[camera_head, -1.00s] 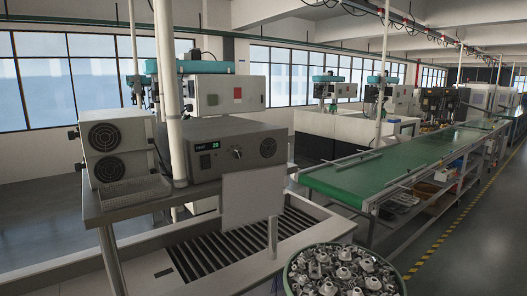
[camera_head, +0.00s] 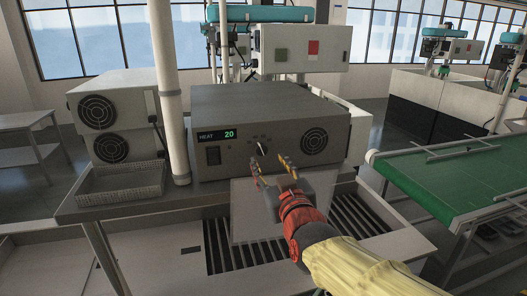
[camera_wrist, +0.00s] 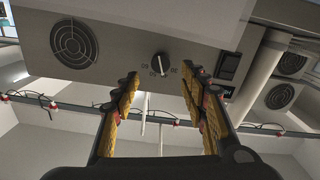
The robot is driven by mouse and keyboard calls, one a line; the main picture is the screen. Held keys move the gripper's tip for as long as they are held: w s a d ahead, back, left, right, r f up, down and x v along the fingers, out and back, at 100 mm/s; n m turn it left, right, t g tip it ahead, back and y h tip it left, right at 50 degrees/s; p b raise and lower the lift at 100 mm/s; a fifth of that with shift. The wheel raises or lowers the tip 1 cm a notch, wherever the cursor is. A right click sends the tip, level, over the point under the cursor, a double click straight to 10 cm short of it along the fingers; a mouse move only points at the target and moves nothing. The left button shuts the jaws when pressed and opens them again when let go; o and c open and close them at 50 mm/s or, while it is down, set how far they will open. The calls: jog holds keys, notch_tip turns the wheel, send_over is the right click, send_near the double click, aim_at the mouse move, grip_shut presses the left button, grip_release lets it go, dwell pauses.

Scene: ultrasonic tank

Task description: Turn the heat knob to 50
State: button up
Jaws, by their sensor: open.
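The heat knob (camera_head: 262,149) is a small dark dial with a pale pointer on the front of the grey control box (camera_head: 277,105). The display (camera_head: 217,135) to its left reads HEAT 20 in green. My gripper (camera_head: 272,171) is open and empty, just below and in front of the knob. In the wrist view the knob (camera_wrist: 160,64) appears beyond and between the open yellow-padded fingers of my gripper (camera_wrist: 162,95), apart from them. Small marks surround the knob, too blurred to read fully.
A white panel (camera_head: 240,215) stands below the box over the slatted tank (camera_head: 350,215). A white post (camera_head: 168,90) rises left of the display. A wire basket (camera_head: 120,183) and fan units (camera_head: 112,115) are further left. A green conveyor (camera_head: 450,175) lies right.

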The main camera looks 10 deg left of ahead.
aim_at(262, 151)
jog(key=x, duration=0.7)
jog(key=shift+w+a, duration=0.15)
jog(key=shift+a, duration=0.05)
jog(key=c, duration=0.3)
jog(key=c, duration=0.8)
grip_shut()
